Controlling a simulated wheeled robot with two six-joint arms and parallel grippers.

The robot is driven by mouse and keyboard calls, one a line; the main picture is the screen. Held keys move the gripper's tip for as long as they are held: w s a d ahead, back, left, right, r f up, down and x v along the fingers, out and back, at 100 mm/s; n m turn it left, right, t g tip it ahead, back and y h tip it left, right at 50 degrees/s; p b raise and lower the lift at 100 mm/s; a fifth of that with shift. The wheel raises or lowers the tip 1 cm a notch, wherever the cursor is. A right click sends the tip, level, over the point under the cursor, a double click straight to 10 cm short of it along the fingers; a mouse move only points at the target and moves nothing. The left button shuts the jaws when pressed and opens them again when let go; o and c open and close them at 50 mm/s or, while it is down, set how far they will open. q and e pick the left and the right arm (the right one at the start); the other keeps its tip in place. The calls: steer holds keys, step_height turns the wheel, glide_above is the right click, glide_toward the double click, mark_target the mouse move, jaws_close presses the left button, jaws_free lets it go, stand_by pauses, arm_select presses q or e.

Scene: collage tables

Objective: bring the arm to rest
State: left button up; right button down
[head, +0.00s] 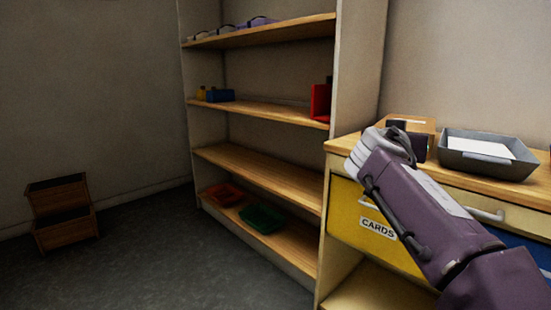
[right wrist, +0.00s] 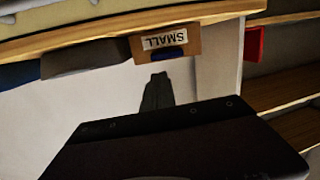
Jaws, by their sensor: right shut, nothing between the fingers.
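My right arm comes in from the right in the head view, with its pale wrist end (head: 368,150) in front of the yellow-fronted cabinet's top left corner. The fingers are hard to make out there. In the right wrist view, which is upside down, my right gripper (right wrist: 156,82) shows as a dark narrow shape with its fingers together and nothing held. It is apart from the cardboard box labelled SMALL (right wrist: 190,44). My left gripper is not in view.
A grey tray (head: 470,160) with white paper and the cardboard box (head: 425,124) stand on the cabinet top (head: 343,142). A shelf unit (head: 260,110) holds a red item (head: 320,102) and coloured trays.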

step_height(320, 180, down, 18)
steer(key=s+a+n+g+y+p, duration=0.2)
steer(key=a+n+g+y+p, duration=0.1)
steer(key=g+y+p, duration=0.25)
steer(key=s+a+f+n+g+y+p, duration=0.1)
steer(key=s+a+f+g+y+p, duration=0.3)
steer(key=s+f, duration=0.7)
steer(key=s+a+f+n+g+y+b, duration=0.1)
steer(key=s+a+f+n+g, duration=0.15)
steer(key=s+a+f, duration=0.6)
arm_select(q)
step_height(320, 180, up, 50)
steer(key=p, duration=3.8)
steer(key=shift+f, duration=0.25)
arm_select(e)
step_height(320, 180, up, 36)
steer(key=s+d, duration=0.1)
steer(key=d, duration=0.1)
steer(key=shift+s+d, duration=0.25)
steer(key=shift+d, duration=0.1)
